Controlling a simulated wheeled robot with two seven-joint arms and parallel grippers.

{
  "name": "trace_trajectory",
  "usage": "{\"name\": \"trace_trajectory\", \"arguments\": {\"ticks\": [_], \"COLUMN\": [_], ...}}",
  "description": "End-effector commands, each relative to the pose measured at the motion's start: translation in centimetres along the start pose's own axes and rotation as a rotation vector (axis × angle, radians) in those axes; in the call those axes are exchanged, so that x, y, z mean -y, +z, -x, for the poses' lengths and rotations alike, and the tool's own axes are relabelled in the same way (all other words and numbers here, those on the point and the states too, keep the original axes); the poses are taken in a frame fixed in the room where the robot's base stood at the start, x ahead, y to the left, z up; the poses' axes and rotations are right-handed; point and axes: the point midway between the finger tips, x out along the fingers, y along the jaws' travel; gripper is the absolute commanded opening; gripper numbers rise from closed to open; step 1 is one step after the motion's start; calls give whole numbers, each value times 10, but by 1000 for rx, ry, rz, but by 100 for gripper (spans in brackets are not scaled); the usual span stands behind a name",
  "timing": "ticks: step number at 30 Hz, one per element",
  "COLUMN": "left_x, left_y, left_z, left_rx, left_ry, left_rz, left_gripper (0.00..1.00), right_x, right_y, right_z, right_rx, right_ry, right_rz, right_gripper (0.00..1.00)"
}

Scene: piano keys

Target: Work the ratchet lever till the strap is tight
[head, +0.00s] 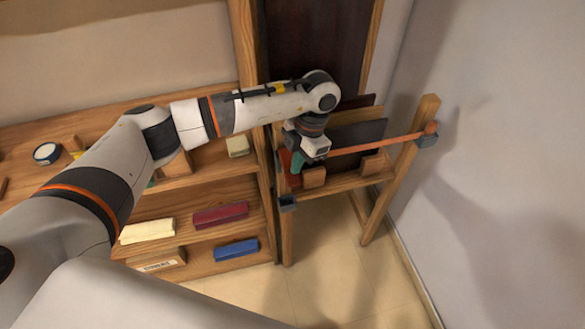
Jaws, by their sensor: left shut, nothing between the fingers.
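An orange strap (375,145) runs across the front of a wooden rack, with its right end at a dark bracket (428,140) on the right post. Its left part runs behind my left gripper (299,163). My left arm reaches in from the left, and the gripper points down at the rack's left side, shut and empty. I cannot make out the ratchet lever there; the gripper covers that spot. Whether the gripper touches anything is not clear. How tight the strap is I cannot tell, though its visible part looks straight. My right gripper is out of view.
Dark panels (357,135) stand in the rack behind the strap. Wooden blocks (375,165) sit on its rail. Shelves at left hold a cream bundle (147,230), a dark red bundle (220,215) and a blue one (236,250). A wall closes the right; the floor (340,275) is clear.

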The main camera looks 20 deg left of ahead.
Motion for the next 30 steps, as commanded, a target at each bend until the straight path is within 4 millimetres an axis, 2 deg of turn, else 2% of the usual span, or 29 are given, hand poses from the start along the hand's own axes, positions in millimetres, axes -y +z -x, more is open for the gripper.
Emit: {"name": "trace_trajectory", "arguments": {"ticks": [4, 11, 23, 26, 30], "left_x": [1, 0, 1, 1, 1], "left_y": [-2, -26, -27, -28, -29], "left_z": [2, 15, 22, 33, 60], "left_rx": [-2, -3, -2, -3, -6], "left_ry": [-2, -2, -2, -2, -3], "left_rz": [2, 3, 2, 2, 2], "left_gripper": [0, 0, 0, 0, 0], "right_x": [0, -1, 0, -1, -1], "right_y": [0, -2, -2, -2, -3], "right_z": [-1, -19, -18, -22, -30], "right_rx": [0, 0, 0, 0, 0], "right_ry": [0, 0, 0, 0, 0], "right_rz": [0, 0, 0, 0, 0], "right_gripper": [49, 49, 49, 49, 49]}}
